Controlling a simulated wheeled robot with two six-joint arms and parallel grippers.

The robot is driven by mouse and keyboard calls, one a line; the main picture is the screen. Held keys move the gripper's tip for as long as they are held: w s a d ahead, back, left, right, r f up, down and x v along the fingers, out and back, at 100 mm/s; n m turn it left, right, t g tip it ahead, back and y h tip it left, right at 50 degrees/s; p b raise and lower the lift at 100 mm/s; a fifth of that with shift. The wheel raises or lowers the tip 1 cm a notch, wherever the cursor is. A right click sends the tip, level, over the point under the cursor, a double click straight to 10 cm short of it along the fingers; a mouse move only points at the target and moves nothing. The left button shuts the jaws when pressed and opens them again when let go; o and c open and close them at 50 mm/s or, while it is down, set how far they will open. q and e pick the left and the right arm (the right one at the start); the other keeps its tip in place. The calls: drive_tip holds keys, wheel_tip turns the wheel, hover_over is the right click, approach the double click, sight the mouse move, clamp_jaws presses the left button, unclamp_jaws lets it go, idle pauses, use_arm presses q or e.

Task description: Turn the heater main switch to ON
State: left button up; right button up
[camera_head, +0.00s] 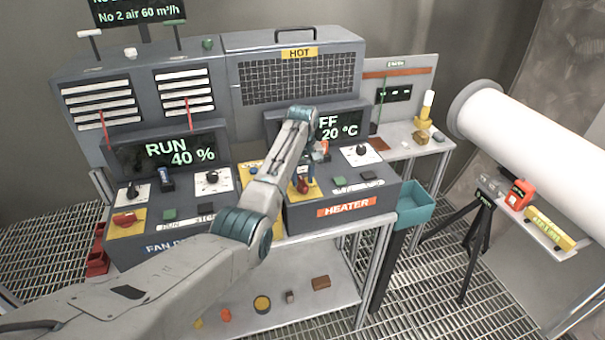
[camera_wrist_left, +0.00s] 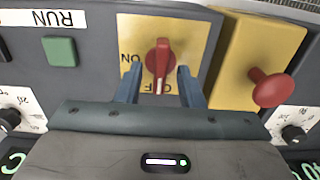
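The heater main switch (camera_head: 303,187) is a red rotary handle on a yellow plate at the left of the HEATER console (camera_head: 347,207). In the left wrist view the switch (camera_wrist_left: 159,62) stands upright in the picture, in line with the OFF lettering below it; ON is to its left. The heater display (camera_head: 339,127) shows "FF 20 °C", its left part hidden by my arm. My left gripper (camera_wrist_left: 158,78) is open, one blue finger on each side of the handle, with visible gaps. My right gripper is not in view.
A red mushroom button (camera_wrist_left: 270,88) on a yellow box (camera_wrist_left: 248,48) stands close beside the switch. A green button (camera_wrist_left: 60,51) is on the other side. The fan console (camera_head: 165,215) is at left, with its own red switch (camera_head: 124,219).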

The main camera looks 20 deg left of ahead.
use_arm(q)
drive_tip(key=shift+f, duration=0.15)
drive_tip(key=shift+s, duration=0.1)
clamp_jaws()
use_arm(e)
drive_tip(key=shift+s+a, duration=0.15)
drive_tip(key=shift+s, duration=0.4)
